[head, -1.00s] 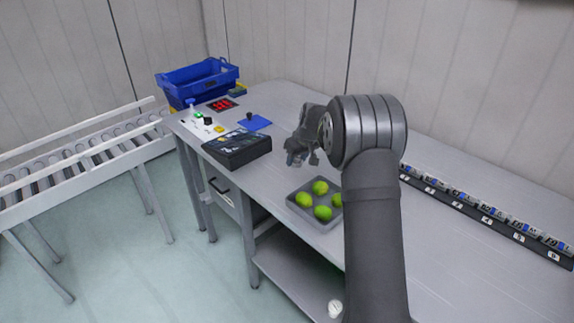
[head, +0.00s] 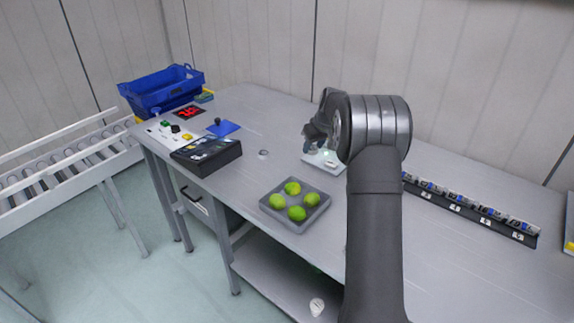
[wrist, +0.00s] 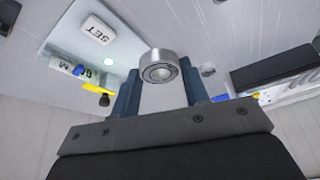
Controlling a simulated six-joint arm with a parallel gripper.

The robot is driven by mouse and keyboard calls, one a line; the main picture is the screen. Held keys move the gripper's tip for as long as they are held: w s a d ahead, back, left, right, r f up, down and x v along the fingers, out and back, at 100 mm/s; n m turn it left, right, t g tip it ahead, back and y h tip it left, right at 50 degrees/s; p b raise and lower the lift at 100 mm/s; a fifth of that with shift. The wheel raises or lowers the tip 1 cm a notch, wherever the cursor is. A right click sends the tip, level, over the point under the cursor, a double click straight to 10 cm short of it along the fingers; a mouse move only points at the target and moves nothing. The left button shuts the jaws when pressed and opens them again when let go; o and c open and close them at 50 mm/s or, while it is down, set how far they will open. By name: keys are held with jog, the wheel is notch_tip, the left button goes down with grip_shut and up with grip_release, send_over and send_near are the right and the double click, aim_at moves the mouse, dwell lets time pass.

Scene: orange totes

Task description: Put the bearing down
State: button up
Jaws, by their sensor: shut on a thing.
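The bearing (wrist: 160,67) is a short, shiny metal ring with a dark inner band. It sits between the two blue-grey fingertips of my gripper (wrist: 161,78) in the wrist view. My gripper (head: 314,142) is shut on it and held in the air near a pale plate (head: 325,165) in the head view. The arm partly hides this plate. In the wrist view the pale plate (wrist: 70,52) carries a white block marked SET (wrist: 97,30) and small blue and yellow items. The gap between bearing and surface cannot be judged.
A small ring-like item (head: 263,154) lies on the table left of my gripper. A grey tray of limes (head: 300,227) is in front. A black box (head: 207,158), control panel (head: 172,131) and blue crate (head: 162,89) are left. A labelled rack (head: 470,210) runs along the right.

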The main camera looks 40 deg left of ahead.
send_over(286, 167)
jog(key=d, duration=0.2)
jog(key=f, duration=0.5)
jog(key=shift+s+a+f, duration=0.25)
jog(key=shift+f, duration=2.15)
jog(key=shift+f, duration=0.15)
jog(key=o, duration=1)
jog(key=v, duration=1.2)
jog(key=shift+a, duration=0.15)
